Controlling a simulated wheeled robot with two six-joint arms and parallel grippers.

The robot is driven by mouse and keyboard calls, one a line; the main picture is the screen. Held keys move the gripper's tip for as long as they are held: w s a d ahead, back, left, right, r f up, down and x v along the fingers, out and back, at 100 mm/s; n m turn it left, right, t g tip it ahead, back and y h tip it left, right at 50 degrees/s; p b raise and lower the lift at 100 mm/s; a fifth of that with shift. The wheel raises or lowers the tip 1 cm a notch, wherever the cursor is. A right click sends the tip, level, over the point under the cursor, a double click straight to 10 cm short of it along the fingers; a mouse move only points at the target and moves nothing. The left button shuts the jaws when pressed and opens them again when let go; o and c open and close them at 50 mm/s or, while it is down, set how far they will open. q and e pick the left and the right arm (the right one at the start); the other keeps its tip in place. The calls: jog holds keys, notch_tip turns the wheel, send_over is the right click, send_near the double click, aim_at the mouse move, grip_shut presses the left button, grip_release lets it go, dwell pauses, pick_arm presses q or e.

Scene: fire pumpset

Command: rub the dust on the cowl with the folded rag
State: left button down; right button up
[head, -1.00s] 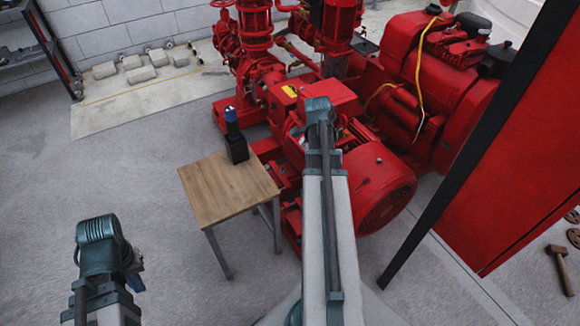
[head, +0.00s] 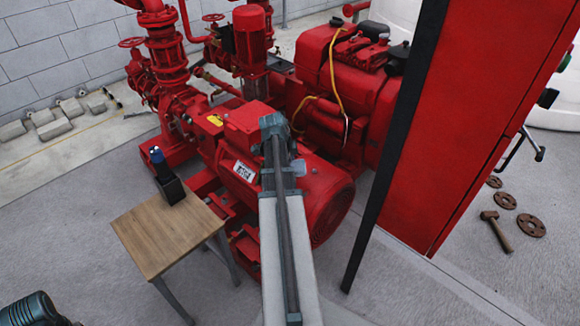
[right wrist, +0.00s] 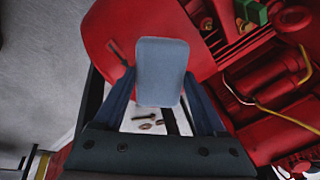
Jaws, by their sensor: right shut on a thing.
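The folded rag (right wrist: 162,62) is a flat grey-blue pad in the right wrist view. My right gripper (right wrist: 158,82) is shut on it, and the rag stands out past the fingertips. The red cowl is the rounded end of the motor (head: 332,208) in the head view, right of my right forearm. A rounded red surface (right wrist: 105,32) behind the rag in the right wrist view looks like this cowl, with a small dark mark on it. I cannot tell whether the rag touches it. My left gripper is out of view.
A small wooden table (head: 160,240) with a dark holder (head: 172,190) stands left of the motor. A red cabinet (head: 455,130) with a black edge post stands close on the right. A hammer (head: 496,230) and rusty discs lie on the floor. Open floor lies at the left.

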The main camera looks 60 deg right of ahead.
aim_at(301, 176)
jog(key=shift+b+x, duration=1.8)
jog(key=shift+x, duration=0.45)
jog(key=shift+b+x, duration=1)
jog(key=shift+x, duration=0.05)
jog(key=shift+s+a+r, duration=0.1)
jog(key=shift+s+a, duration=0.1)
jog(key=shift+s, duration=0.5)
jog(key=shift+s+a+r, duration=0.1)
jog(key=shift+s+a, duration=0.05)
jog(key=shift+s, duration=0.5)
jog(key=shift+s+f, duration=0.1)
jog(key=shift+s+a+f, duration=0.1)
jog(key=shift+s+a, duration=0.1)
jog(key=shift+s, duration=0.5)
jog(key=shift+s+a, duration=0.15)
jog(key=shift+s, duration=0.5)
jog(key=shift+s, duration=0.15)
